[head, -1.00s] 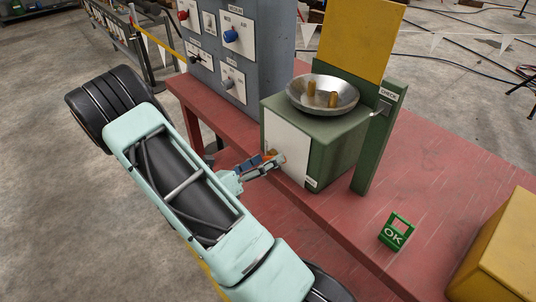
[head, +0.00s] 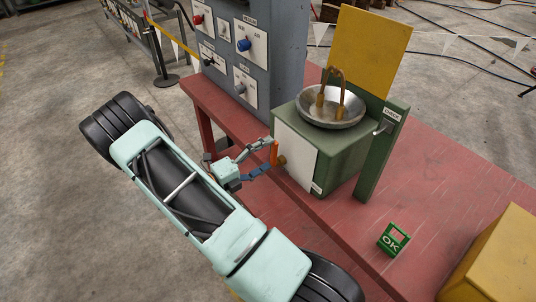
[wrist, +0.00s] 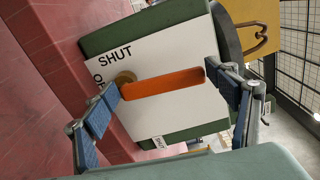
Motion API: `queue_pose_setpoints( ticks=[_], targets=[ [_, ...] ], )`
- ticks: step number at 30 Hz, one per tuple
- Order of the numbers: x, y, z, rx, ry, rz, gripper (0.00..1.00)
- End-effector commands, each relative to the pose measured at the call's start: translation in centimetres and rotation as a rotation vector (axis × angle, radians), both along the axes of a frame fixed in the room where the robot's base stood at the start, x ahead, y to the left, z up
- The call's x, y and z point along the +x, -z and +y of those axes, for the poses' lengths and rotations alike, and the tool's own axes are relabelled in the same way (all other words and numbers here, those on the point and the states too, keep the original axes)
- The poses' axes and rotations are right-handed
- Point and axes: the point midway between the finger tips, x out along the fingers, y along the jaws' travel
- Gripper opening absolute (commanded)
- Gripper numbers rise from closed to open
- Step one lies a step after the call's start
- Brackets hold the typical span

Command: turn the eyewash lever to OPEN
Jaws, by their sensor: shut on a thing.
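The eyewash is a green box (head: 345,158) with a white front plate (head: 296,155) and a metal bowl (head: 333,122) on top. Two brown arched shapes (head: 330,88) rise from the bowl. The orange lever (head: 274,152) stands roughly upright beside a brass pivot (head: 282,161) on the plate. In the wrist view the lever (wrist: 165,82) runs right from the pivot (wrist: 125,78). The word SHUT (wrist: 115,55) is legible; a second word starting with O is mostly hidden by a finger. My gripper (head: 265,158) is shut on the lever, its blue-padded fingers wide apart near its two ends.
A grey panel with knobs (head: 240,65) stands behind, to the left. A yellow board (head: 357,48) rises behind the bowl, with a green post (head: 383,155) beside it. A green OK block (head: 393,239) and a yellow box (head: 500,260) sit on the red bench (head: 450,190) to the right.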

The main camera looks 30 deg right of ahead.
Motion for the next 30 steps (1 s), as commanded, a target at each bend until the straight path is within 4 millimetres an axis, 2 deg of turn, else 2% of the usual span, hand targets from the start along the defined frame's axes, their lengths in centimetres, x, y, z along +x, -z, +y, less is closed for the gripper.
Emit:
queue_pose_setpoints(
  ticks=[9, 23, 24, 28, 30],
  targets=[
    [0.48, 0.05, 0.01, -0.009, 0.0, 0.091, 0.36],
    [0.52, 0.08, 0.0, -0.01, -0.001, 0.107, 0.36],
    [0.52, 0.08, 0.0, -0.01, 0.0, 0.107, 0.82],
    [0.53, 0.09, 0.01, -0.009, 0.0, 0.104, 0.97],
    [0.54, 0.09, 0.02, -0.009, 0.0, 0.103, 0.97]
  ],
)
